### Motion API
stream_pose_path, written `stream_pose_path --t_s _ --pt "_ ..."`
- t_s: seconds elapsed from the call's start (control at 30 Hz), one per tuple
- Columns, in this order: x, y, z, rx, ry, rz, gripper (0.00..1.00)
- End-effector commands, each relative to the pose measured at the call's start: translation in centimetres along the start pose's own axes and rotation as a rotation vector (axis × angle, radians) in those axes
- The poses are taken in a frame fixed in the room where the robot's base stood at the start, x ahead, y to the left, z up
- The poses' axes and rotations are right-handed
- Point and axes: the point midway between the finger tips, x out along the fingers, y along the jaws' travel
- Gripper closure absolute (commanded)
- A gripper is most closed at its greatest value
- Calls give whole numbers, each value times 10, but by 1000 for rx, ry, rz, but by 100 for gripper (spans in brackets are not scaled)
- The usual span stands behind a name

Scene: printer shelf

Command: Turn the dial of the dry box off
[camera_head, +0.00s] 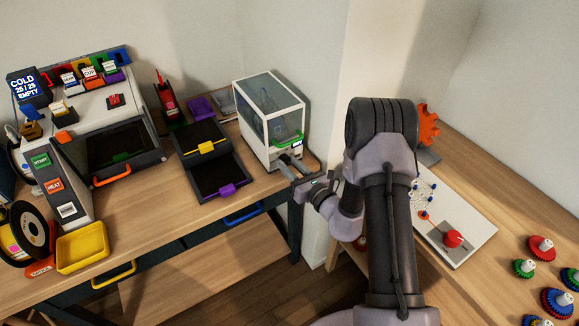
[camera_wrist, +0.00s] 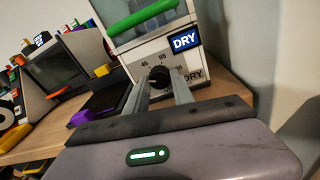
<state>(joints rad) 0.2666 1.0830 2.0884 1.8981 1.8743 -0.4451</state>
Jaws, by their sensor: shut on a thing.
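The dry box (camera_head: 251,121) is a white cabinet with clear panels and a green handle (camera_head: 288,139) at the back of the table. In the wrist view its lower front panel shows a blue DRY sign (camera_wrist: 185,41) and a round black dial (camera_wrist: 159,73) with small printed numbers around it, 45 and 55 among them. My gripper (camera_wrist: 160,82) has one finger on each side of the dial and is shut on it. The fingers hide the dial's lower sides, and I cannot read its pointer clearly.
Black trays with yellow and purple handles (camera_head: 207,148) stand left of the dry box. A larger machine with an orange handle (camera_head: 112,175) is further left. A wall corner is close on the right. A white board with a red knob (camera_head: 452,239) lies on the right-hand table.

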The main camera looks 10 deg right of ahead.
Motion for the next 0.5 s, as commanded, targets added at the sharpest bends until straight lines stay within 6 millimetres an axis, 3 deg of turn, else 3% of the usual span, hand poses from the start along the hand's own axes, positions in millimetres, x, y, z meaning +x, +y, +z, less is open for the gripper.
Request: stream_pose_path --t_s 0.5 --pt "0 0 0 -335 19 -20 100"
